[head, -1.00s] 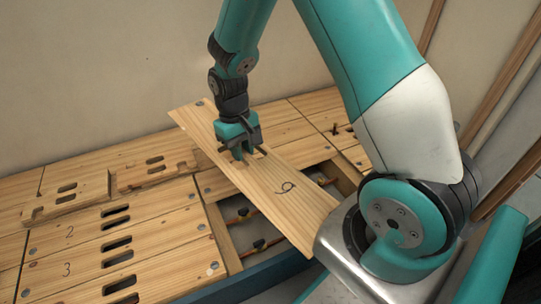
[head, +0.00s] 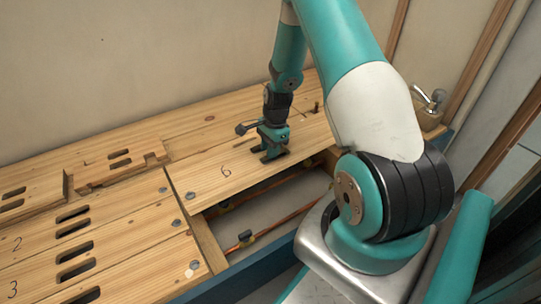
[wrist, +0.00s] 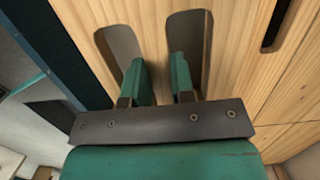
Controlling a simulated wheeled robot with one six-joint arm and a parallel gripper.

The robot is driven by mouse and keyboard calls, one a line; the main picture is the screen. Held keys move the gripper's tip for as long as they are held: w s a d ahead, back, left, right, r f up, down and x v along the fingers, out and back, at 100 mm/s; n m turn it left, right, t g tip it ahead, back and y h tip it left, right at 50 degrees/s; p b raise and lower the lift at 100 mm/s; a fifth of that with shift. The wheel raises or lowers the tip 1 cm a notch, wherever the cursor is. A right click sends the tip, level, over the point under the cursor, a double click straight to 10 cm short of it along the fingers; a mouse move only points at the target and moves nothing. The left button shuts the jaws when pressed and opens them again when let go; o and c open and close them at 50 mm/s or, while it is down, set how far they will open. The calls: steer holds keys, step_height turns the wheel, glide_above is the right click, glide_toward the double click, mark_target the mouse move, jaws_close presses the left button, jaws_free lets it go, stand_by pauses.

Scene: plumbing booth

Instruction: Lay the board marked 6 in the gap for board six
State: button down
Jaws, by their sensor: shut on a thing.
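The board marked 6 (head: 215,178) is pale wood and looks roughly level in the head view, its long edges in line with the neighbouring boards. My gripper (head: 272,155) points down at it and is shut on the wood between two slots. In the wrist view, the fingers (wrist: 160,68) reach into these slots of the board (wrist: 155,25). An open bay (head: 285,205) shows along the board's near edge. The board's left end is close to the fixed boards. I cannot tell whether it rests fully down; its underside is hidden.
Boards marked 2 (head: 40,235) and 3 (head: 40,272) lie at the left. A copper pipe with a yellow clip (head: 246,238) runs in the bay. A blue edge (head: 262,262) borders the front. A metal tap (head: 428,100) stands at the right.

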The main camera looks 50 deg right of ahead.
step_height(320, 180, down, 5)
steer(key=b, duration=0.5)
steer(key=shift+d+f, duration=0.1)
steer(key=shift+f, duration=0.1)
steer(key=shift+p, duration=0.7)
stand_by(0.5)
steer(key=shift+f, duration=0.45)
stand_by(0.3)
steer(key=shift+f+b, duration=0.45)
steer(key=shift+f, duration=0.65)
steer(key=shift+p, duration=0.4)
steer(key=shift+f, duration=0.2)
stand_by(0.4)
steer(key=c, duration=0.9)
jaws_free()
